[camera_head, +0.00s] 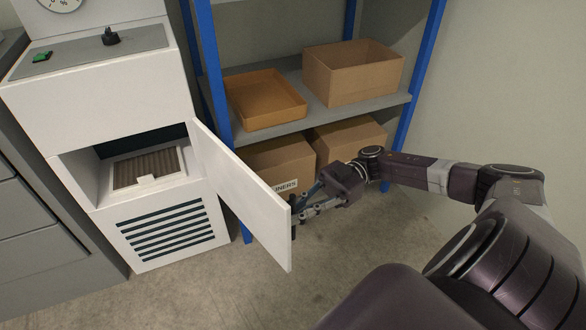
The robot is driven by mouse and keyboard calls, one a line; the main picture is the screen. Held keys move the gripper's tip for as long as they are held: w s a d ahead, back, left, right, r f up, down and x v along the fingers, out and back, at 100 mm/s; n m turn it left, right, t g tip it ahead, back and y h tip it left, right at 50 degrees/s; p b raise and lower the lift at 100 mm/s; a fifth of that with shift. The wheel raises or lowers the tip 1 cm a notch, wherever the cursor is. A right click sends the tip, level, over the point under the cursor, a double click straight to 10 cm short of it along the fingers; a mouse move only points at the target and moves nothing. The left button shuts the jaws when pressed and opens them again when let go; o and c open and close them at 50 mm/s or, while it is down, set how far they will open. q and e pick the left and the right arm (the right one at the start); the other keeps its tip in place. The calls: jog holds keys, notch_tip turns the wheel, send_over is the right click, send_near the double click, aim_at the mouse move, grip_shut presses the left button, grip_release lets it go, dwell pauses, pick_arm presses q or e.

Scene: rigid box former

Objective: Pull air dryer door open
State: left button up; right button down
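The air dryer (150,70) is a white cabinet at the left. Its white door (245,195) stands swung well open, hinged at the right side of the opening and reaching out toward the lower right. Inside the open compartment is a brown pleated filter (150,168) with a white frame. My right gripper (297,215) is at the door's free edge, on the side facing right. Its fingertips are dark and partly hidden by the door edge, so I cannot tell whether they are closed on the door or its handle. My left gripper is not in view.
A blue-post shelf (215,75) stands behind the door, holding an open tray (265,98) and an open cardboard box (352,75), with more boxes (280,160) below. Grey drawers (30,215) stand left of the dryer. The concrete floor (190,290) in front is clear.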

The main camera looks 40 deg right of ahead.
jog(key=shift+d, duration=0.1)
dwell(0.3)
jog(key=c, duration=2)
grip_release()
jog(key=d, duration=1.2)
jog(key=shift+s, duration=0.2)
